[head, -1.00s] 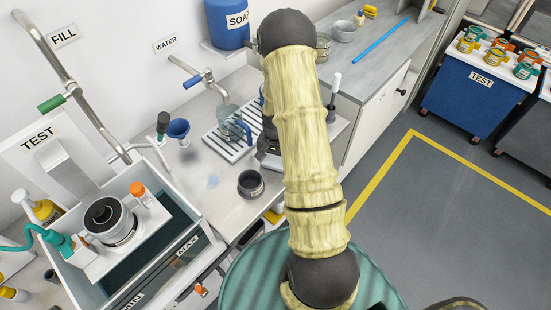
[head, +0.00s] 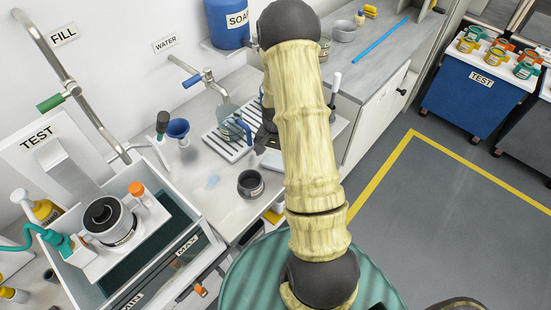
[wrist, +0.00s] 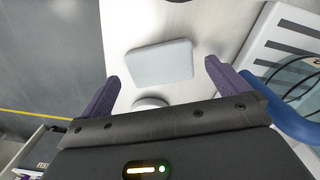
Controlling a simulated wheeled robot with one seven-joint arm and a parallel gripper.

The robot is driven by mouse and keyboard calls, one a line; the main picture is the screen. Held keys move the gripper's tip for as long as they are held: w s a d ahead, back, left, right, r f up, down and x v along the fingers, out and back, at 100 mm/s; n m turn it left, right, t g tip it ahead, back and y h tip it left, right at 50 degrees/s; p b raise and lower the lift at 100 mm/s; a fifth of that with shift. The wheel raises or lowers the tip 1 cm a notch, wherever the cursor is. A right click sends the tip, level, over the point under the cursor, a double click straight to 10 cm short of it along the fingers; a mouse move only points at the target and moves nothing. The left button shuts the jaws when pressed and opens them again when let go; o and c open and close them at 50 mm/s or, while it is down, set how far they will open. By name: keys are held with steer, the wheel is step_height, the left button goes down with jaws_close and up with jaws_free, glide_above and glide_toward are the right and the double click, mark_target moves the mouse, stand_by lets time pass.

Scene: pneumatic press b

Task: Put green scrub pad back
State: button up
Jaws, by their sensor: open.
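My gripper (wrist: 162,70) is open and empty in the wrist view, its two dark purple fingers spread apart. A pale grey-green, flat rectangular block (wrist: 160,60) lies on the light counter (wrist: 205,22), in line with the gap between the fingers. I cannot tell for sure whether it is the green scrub pad; no clearly green pad shows. A pale round thing (wrist: 150,102) is partly hidden by the gripper body. In the head view my gripper (head: 262,138) is mostly hidden behind my arm, beside the drain rack.
A slatted drain rack (head: 222,146) holds a blue-handled jug (head: 238,128), close to the gripper. A dark cup (head: 250,184) stands on the counter in front. The test tank (head: 180,236) is at left. A blue rod (head: 381,42) lies at the back.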

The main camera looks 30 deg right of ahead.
mark_target(276, 160)
step_height(276, 160, up, 9)
steer(key=shift+b, duration=0.35)
steer(key=shift+r, duration=0.1)
stand_by(0.3)
steer(key=s+a+r+n+t, duration=0.2)
steer(key=s+a+r+n, duration=0.7)
steer(key=s+a, duration=0.3)
steer(key=shift+s+a+r+n+t, duration=0.25)
steer(key=shift+a+r+t, duration=0.2)
steer(key=shift+a, duration=0.3)
steer(key=p+v, duration=0.2)
steer(key=shift+w+r+p, duration=0.3)
steer(key=shift+r+p, duration=0.05)
steer(key=shift+r, duration=0.05)
